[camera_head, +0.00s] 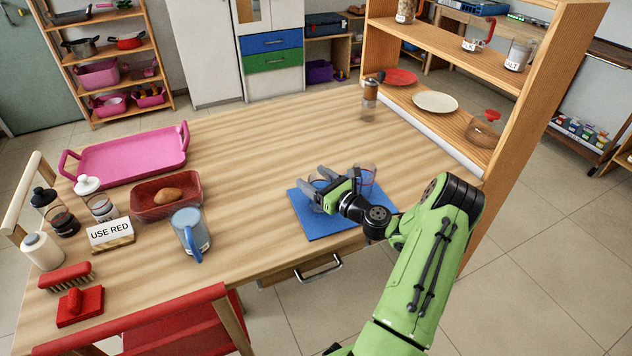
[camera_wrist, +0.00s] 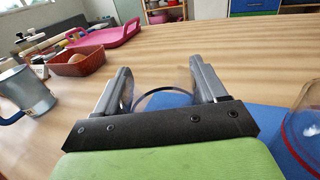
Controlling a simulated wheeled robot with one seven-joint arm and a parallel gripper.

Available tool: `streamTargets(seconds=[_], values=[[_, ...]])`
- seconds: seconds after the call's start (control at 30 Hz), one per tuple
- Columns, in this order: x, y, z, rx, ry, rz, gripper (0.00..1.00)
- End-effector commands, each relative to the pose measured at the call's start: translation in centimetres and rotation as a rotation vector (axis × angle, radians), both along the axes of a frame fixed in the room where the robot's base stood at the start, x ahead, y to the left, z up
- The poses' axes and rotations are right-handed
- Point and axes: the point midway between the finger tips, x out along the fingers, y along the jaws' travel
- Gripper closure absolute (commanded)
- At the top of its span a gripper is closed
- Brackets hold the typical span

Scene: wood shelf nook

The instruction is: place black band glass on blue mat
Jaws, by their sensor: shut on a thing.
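The blue mat (camera_head: 322,226) lies near the front edge of the wooden table, and it also shows in the wrist view (camera_wrist: 262,117). My gripper (camera_head: 312,181) is over the mat and is shut on a clear glass (camera_head: 318,207). In the wrist view the glass, with a dark band line (camera_wrist: 160,91), sits between my two fingers (camera_wrist: 162,78). I cannot tell whether its base touches the mat. A second clear glass with a red band (camera_head: 367,176) stands on the mat's right side, close to my gripper; it also shows at the wrist view's right edge (camera_wrist: 306,130).
A blue-grey mug (camera_head: 190,234), a "USE RED" sign (camera_head: 111,233), a red bin (camera_head: 150,206) and a pink tray (camera_head: 130,157) are to the left. A pepper mill (camera_head: 370,95) stands behind. A wooden shelf (camera_head: 450,130) bounds the right. Mid-table is clear.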

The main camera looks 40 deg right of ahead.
Motion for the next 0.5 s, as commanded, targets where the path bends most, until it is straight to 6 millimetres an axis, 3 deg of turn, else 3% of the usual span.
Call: streamTargets(seconds=[0.1,0.13,0.27,0.5], values=[[0.00,0.00,-0.28,0.001,-0.001,0.000,0.66],[-0.01,0.00,-0.25,0.001,0.000,0.000,0.24],[-0.01,0.00,-0.21,0.001,0.000,0.000,0.04],[-0.01,0.00,-0.18,0.001,0.000,0.000,0.03]])
